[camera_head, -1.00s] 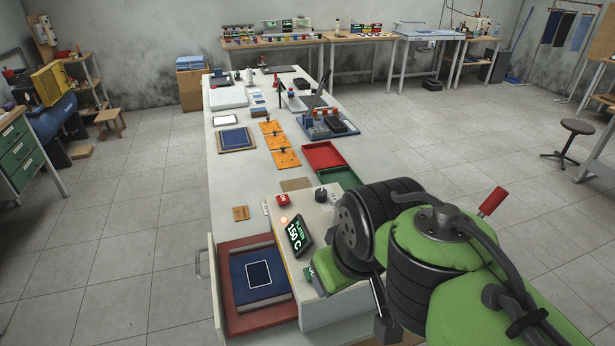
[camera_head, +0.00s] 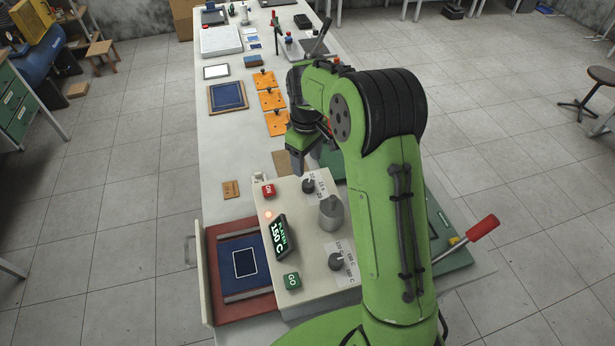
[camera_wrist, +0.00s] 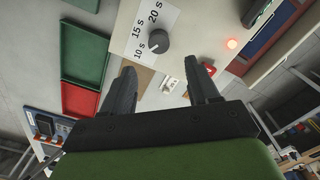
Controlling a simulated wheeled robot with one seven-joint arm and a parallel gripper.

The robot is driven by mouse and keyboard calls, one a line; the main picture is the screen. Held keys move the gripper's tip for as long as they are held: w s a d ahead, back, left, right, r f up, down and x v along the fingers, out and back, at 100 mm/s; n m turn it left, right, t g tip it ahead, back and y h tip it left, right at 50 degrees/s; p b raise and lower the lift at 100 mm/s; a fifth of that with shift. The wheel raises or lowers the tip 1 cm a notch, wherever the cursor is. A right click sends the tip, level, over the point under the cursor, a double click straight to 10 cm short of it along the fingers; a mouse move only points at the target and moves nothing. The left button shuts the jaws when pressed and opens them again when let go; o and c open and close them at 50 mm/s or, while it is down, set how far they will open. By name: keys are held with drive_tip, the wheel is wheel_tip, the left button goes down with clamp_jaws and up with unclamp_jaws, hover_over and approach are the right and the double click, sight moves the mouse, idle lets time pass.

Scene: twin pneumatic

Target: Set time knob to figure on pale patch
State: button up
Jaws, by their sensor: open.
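The time knob (camera_wrist: 158,40) is dark and round. It sits on a pale label with the figures 10 s, 15 s and 20 s in the wrist view; a small light mark seems to show on its lower left, toward 10 s. In the head view the time knob (camera_head: 308,186) is at the back of the press top. My gripper (camera_wrist: 162,74) is open and empty, its fingers apart, with the knob ahead between their lines, not touched. In the head view my gripper (camera_head: 301,168) hangs just behind the knob.
A second knob (camera_head: 336,262) with C figures is at the front. A grey cylinder (camera_head: 331,212) stands between the knobs. The red ON button (camera_head: 268,191), green GO button (camera_head: 292,281) and tilted 150 C display (camera_head: 279,237) are to the left. A small brown tag (camera_head: 231,189) lies on the table.

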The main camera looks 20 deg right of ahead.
sight(310, 182)
wheel_tip(310, 182, down, 8)
drive_tip(key=shift+w+f+p, duration=0.1)
drive_tip(key=shift+f+p, duration=0.1)
drive_tip(key=shift+p, duration=0.1)
drive_tip(key=c, duration=1)
drive_tip(key=shift+c, duration=0.2)
drive_tip(key=shift+m, duration=0.3)
drive_tip(key=m+b, duration=0.2)
drive_tip(key=m, duration=0.2)
drive_tip(key=shift+d+f+m+b, duration=0.1)
drive_tip(key=shift+m+b, duration=0.2)
drive_tip(key=m+b, duration=0.2)
drive_tip(key=m, duration=0.4)
drive_tip(key=shift+d+m, duration=0.15)
drive_tip(key=shift+m, duration=0.15)
drive_tip(key=m+b, duration=0.2)
drive_tip(key=m, duration=0.4)
drive_tip(key=shift+d, duration=0.1)
drive_tip(key=m+b, duration=0.1)
drive_tip(key=m, duration=0.5)
drive_tip(key=shift+s+b, duration=0.2)
drive_tip(key=shift+b, duration=0.2)
